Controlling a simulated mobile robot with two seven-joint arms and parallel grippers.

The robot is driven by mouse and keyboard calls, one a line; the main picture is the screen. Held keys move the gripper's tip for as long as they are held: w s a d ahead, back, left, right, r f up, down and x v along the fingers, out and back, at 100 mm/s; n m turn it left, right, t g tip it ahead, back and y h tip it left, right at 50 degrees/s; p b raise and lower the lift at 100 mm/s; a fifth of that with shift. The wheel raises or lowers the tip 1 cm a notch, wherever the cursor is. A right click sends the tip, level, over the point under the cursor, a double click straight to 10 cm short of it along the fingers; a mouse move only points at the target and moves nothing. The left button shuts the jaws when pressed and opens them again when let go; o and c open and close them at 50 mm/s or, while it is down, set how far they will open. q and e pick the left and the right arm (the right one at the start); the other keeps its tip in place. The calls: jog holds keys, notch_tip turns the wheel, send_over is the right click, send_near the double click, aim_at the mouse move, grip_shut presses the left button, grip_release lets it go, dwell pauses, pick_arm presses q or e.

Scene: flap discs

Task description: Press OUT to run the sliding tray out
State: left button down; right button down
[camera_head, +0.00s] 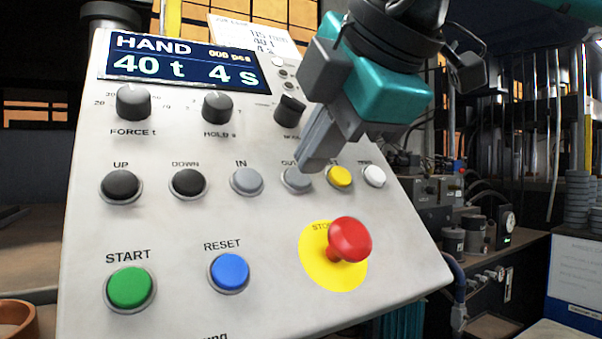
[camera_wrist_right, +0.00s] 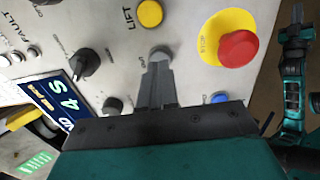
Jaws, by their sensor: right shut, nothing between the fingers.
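The grey OUT button (camera_head: 296,180) sits in the middle row of the sloped control panel (camera_head: 215,315). My right gripper (camera_head: 310,168) comes down from above with its fingers together and empty. Its tips are right at the OUT button and overlap its upper edge in the head view. In the right wrist view the fingertips (camera_wrist_right: 157,64) partly cover the OUT button (camera_wrist_right: 160,51). I cannot tell whether they touch it or how far it is pressed. The sliding tray is not recognisable in either view. A teal arm of mine (camera_wrist_right: 292,95) shows at the right of the wrist view; its jaws are unclear.
The grey IN button (camera_head: 247,181) is left of OUT, a yellow button (camera_head: 339,176) right of it. The red stop knob (camera_head: 350,239) stands out below right. Above are dark knobs (camera_head: 217,107) and the display (camera_head: 185,66), reading HAND, 40 t, 4 s.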

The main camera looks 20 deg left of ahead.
dwell(0.4)
jog(key=shift+b+x, duration=0.3)
jog(key=shift+x, duration=0.6)
jog(key=shift+b, duration=0.35)
dwell(0.6)
dwell(0.3)
jog(key=v, duration=0.7)
jog(key=shift+s+d+r, duration=0.2)
jog(key=shift+d+r, duration=0.05)
dwell(0.7)
